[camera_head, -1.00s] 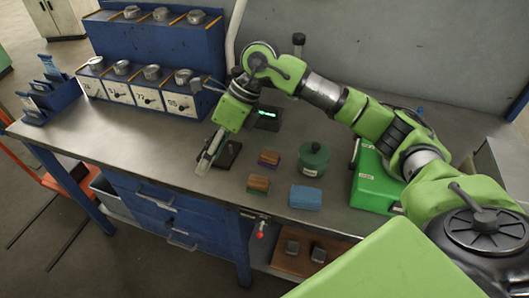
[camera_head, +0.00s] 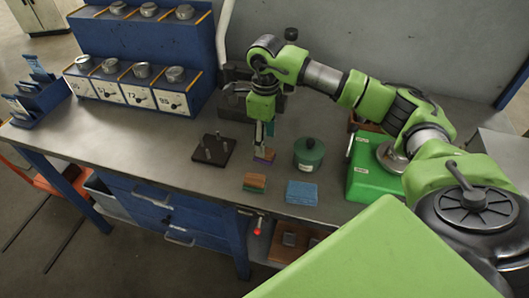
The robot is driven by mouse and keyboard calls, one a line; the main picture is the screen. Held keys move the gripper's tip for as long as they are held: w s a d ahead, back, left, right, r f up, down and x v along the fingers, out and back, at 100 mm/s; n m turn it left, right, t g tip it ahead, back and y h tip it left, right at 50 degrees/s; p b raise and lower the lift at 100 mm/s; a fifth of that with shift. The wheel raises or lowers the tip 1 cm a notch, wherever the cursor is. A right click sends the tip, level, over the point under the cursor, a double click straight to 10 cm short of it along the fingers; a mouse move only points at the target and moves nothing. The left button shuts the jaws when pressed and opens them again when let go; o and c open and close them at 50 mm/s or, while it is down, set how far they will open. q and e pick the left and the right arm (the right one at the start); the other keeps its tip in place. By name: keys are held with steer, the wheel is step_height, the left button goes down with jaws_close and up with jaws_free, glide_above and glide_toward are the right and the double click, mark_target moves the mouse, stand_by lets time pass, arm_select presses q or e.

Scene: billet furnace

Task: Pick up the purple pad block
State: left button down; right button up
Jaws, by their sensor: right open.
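The purple pad block (camera_head: 266,156) lies on the bench, a small block with a brown wooden top and a purple lower part. My right gripper (camera_head: 264,147) points down right over it, open, with its fingers at the block and hiding part of it. I cannot tell whether the fingers touch the block. My left gripper is not in view.
A second wooden-topped block (camera_head: 255,182) lies nearer the front edge, beside a blue block (camera_head: 301,192). A green lidded pot (camera_head: 309,154) stands close on the right, and a dark base with pegs (camera_head: 213,150) on the left. A green case (camera_head: 372,170) is farther right.

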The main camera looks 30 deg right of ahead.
mark_target(267, 150)
steer(key=shift+s+f, duration=0.1)
steer(key=shift+f, duration=0.15)
step_height(267, 150, down, 4)
steer(key=shift+s+r+p, duration=0.15)
steer(key=shift+r+p, duration=0.05)
steer(key=shift+p, duration=0.9)
steer(key=shift+f, duration=0.55)
steer(key=c, duration=1.2)
